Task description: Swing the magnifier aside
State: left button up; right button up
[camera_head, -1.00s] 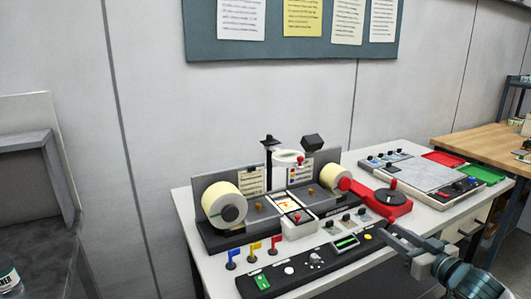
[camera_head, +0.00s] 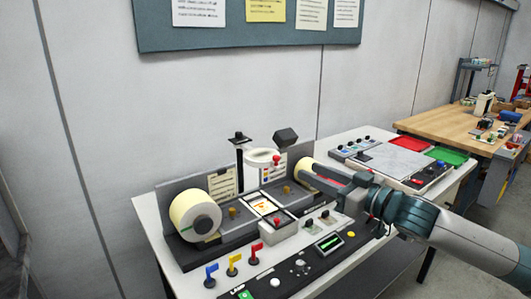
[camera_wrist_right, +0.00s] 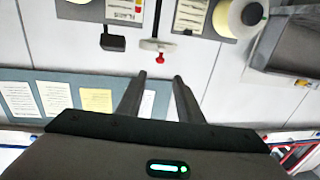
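The magnifier (camera_head: 262,156) is a white ring on a dark upright post, with a red knob (camera_head: 277,159) on its right side. It stands over the middle of the label rewinder (camera_head: 240,215). In the upside-down right wrist view the magnifier (camera_wrist_right: 156,45) and its red knob (camera_wrist_right: 160,58) lie beyond my fingertips. My right gripper (camera_head: 306,171) comes in from the right, to the right of the magnifier and apart from it. In the wrist view my right gripper (camera_wrist_right: 159,77) has its fingers apart with nothing between them. My left gripper is not in view.
A dark lamp head (camera_head: 286,137) stands right of the magnifier. The table's right part holds red and green trays.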

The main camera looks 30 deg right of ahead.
aim_at(267, 158)
jog(key=shift+w, duration=0.2)
